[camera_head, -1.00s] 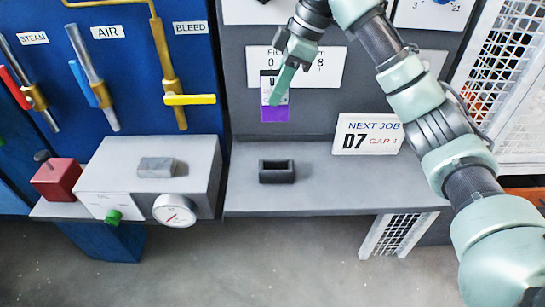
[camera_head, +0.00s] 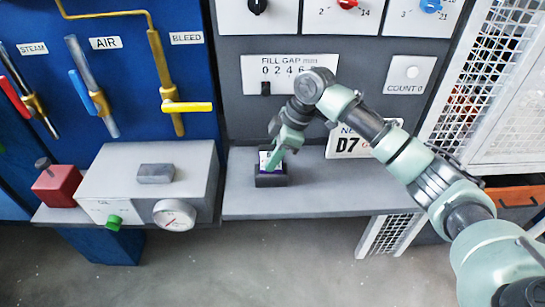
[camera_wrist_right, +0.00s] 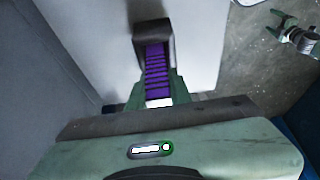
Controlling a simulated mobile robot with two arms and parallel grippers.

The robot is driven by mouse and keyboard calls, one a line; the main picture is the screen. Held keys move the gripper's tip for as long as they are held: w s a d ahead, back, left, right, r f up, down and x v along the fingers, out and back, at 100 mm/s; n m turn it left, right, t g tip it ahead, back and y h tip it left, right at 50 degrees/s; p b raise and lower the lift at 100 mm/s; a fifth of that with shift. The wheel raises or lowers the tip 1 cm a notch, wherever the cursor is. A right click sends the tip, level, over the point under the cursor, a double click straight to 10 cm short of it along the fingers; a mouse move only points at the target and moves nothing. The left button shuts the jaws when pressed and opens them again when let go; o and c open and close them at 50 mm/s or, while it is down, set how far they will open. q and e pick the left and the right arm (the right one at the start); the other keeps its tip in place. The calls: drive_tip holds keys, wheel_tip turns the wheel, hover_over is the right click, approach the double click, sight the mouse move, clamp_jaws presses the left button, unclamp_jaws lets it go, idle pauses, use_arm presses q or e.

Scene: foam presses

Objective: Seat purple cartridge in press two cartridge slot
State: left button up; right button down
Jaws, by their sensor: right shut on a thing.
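The purple cartridge (camera_wrist_right: 157,72) is held in my right gripper (camera_head: 274,162), whose jaws are shut on it. In the head view only its pale label and thin purple edges show above the dark slot block (camera_head: 271,181), which stands on the grey shelf. In the wrist view the cartridge's ribbed side runs from the fingers to the dark slot block (camera_wrist_right: 153,32), and its far end is at or inside the block's mouth. How deep it sits is hidden. My left gripper is out of view.
A D7 job sign (camera_head: 345,143) stands on the shelf (camera_head: 330,190) right behind my right arm. A grey box (camera_head: 190,185) with a gauge (camera_head: 174,215) and a red block (camera_head: 58,182) are to the left. The shelf's front is clear.

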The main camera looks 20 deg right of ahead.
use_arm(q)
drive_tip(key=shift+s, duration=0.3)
use_arm(e)
drive_tip(key=shift+f, duration=0.2)
drive_tip(key=c, duration=1.3)
unclamp_jaws()
drive_tip(key=shift+r, duration=0.1)
use_arm(q)
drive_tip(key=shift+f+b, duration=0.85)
drive_tip(key=shift+b, duration=0.05)
use_arm(e)
drive_tip(key=v, duration=1.2)
